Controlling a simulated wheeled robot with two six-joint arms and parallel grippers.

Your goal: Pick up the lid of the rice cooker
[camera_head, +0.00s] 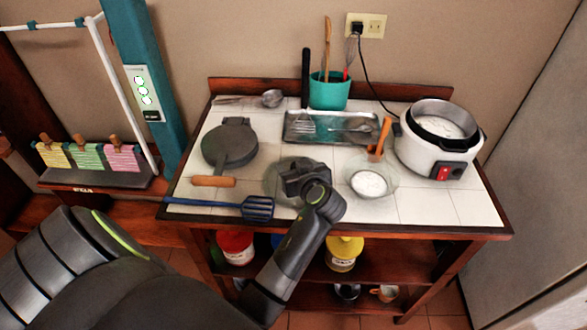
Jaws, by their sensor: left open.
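The white rice cooker (432,162) stands at the right end of the tiled table, with a red switch on its front. Its top is open and white content shows inside the silver pot. A round, see-through glass piece (272,184), which looks like the lid, lies on the tiles left of the cooker. It is partly hidden by my left gripper (290,178), which is open over it. I cannot tell whether the fingers touch it. My right gripper is not in view.
A glass bowl of white grains (368,184) stands between gripper and cooker, with a wooden-handled tool (379,140) behind it. A metal tray (330,127) and teal utensil cup (329,91) are at the back. A dark round pan (229,146) and blue spatula (257,207) lie left.

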